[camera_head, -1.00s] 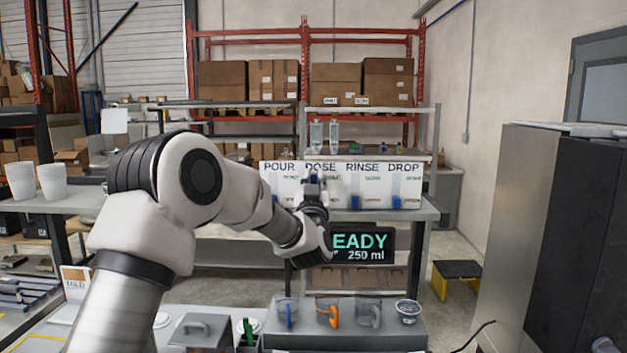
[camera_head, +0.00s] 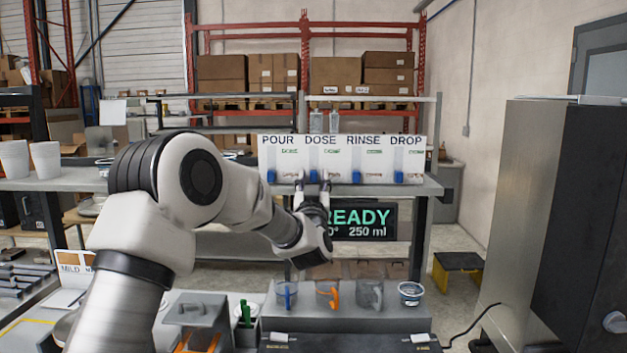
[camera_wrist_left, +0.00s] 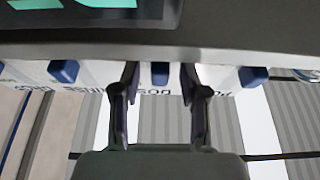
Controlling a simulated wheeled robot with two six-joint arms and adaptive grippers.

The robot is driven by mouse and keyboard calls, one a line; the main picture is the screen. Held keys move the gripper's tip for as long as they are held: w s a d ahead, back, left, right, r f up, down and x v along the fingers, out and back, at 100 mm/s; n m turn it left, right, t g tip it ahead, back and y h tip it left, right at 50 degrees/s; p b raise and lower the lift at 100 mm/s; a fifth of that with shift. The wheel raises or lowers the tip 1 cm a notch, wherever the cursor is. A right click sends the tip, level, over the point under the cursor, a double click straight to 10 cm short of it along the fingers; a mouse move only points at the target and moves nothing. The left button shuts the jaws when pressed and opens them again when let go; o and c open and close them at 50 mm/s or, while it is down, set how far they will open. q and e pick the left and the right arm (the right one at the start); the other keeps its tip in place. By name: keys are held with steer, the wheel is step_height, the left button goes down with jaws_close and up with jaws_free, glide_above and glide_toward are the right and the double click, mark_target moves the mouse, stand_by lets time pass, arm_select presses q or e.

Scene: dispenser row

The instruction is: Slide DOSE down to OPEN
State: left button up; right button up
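The white panel (camera_head: 335,158) carries the labels POUR, DOSE, RINSE and DROP. The DOSE slider (camera_head: 313,176) is a blue tab low on the panel, level with the other tabs. It also shows in the left wrist view (camera_wrist_left: 160,73). My left gripper (camera_head: 313,184) is at the DOSE tab. In the wrist view its two fingers (camera_wrist_left: 160,82) stand apart on either side of the tab, with a gap on each side. The small green and orange marks on the panel are too small to read surely. My right gripper is not in view.
Blue tabs for POUR (camera_head: 271,176), RINSE (camera_head: 356,177) and DROP (camera_head: 398,177) flank it. A black display (camera_head: 365,222) reading READY, 250 ml is below the shelf. Several cups, including a clear one (camera_head: 411,294), stand on the lower grey surface. A dark cabinet (camera_head: 545,220) is at the right.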

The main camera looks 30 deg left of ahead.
arm_select(q)
steer(key=shift+s+d, duration=0.25)
steer(key=shift+s, duration=0.2)
steer(key=v, duration=1.1)
steer(key=shift+f, duration=0.25)
